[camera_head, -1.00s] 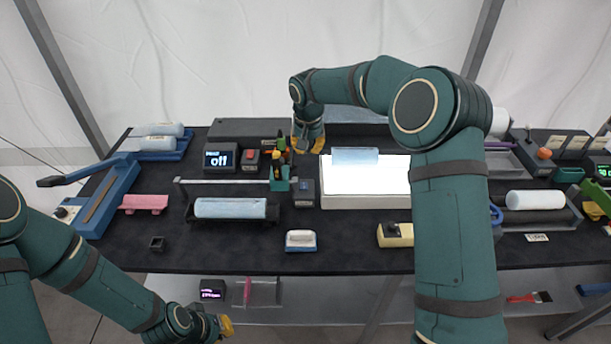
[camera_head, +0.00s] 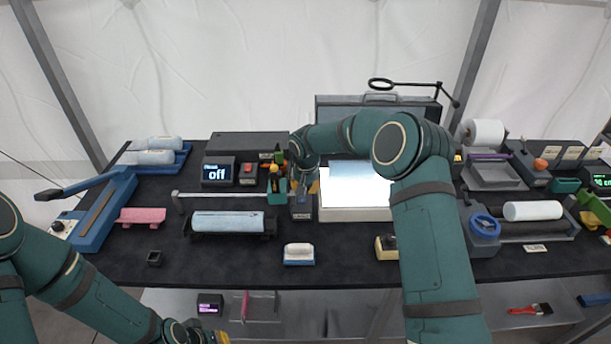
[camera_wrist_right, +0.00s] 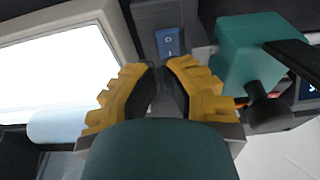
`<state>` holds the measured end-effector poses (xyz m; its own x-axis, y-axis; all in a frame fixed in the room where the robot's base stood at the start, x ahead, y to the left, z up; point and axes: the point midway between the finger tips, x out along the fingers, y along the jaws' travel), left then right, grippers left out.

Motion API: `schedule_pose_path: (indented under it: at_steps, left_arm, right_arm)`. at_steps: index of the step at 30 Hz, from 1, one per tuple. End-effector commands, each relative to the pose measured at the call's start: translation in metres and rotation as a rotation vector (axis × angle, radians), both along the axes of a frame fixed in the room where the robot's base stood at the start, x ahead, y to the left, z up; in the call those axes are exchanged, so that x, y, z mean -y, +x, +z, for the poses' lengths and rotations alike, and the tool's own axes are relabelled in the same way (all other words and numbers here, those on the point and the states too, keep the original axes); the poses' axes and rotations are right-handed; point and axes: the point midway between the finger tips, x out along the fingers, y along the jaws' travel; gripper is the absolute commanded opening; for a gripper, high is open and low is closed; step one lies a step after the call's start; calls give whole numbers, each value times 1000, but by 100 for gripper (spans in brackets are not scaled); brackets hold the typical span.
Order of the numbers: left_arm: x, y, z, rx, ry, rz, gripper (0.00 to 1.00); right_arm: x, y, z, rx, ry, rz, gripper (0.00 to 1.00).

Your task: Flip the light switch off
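The light switch is a blue rocker on a small grey box, seen in the right wrist view (camera_wrist_right: 169,42); its box (camera_head: 302,208) stands left of the lit white light panel (camera_head: 352,190). The panel also glows in the right wrist view (camera_wrist_right: 65,70). My right gripper (camera_head: 305,184) is over the switch box, with its yellow fingertips (camera_wrist_right: 164,66) drawn together, empty, and pointing toward the rocker. I cannot tell whether they touch it. My left gripper (camera_head: 203,334) is low at the front edge, partly cut off; its fingers are unclear.
A light-blue roll (camera_head: 229,221) lies in a rack. A white-topped block (camera_head: 298,252) sits in front, with clear black tabletop around it.

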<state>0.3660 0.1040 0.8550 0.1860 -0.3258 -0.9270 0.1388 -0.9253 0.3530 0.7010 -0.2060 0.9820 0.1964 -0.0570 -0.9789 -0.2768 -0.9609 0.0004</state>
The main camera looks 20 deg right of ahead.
Motion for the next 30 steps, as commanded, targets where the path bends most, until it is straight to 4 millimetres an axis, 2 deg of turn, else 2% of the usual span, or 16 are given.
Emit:
schedule_pose_path:
  at_steps: [6, 20, 23, 30]
  left_arm:
    - [0, 0, 1, 0, 0, 0, 0]
    - [0, 0, -1, 0, 0, 0, 0]
    - [0, -1, -10, -2, 0, -2, 0]
    - [2, -5, -44, -15, 1, -10, 0]
  right_arm:
    - [-2, -4, -20, -1, 0, 1, 0]
    - [-3, -5, -24, 3, 1, 2, 0]
    - [-4, -5, -27, 16, -5, 4, 0]
    - [-5, -8, -35, 88, -27, 6, 0]
